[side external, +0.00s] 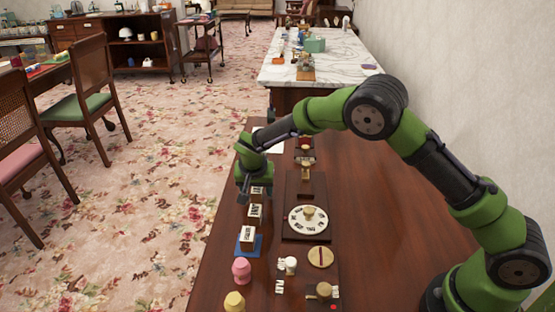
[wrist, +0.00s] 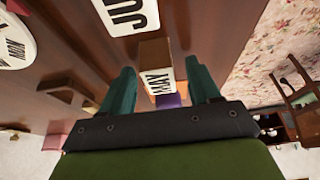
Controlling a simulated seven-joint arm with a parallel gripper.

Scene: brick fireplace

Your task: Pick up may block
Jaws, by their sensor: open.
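The may block (wrist: 160,82) is a small wooden block with a white face lettered MAY. In the wrist view it shows between the two fingers of my gripper (wrist: 160,70), with gaps on both sides. My gripper is open, and its green fingers point down over the row of blocks in the side view (side external: 256,197). A pale block (side external: 257,192) shows between the fingers there, partly hidden by them; its lettering is too small to read.
A block lettered JU (wrist: 128,14), cut off by the frame, is close by. A round dial board (side external: 307,218) lies to the right. Pink (side external: 241,270) and yellow (side external: 234,302) pieces stand near the front.

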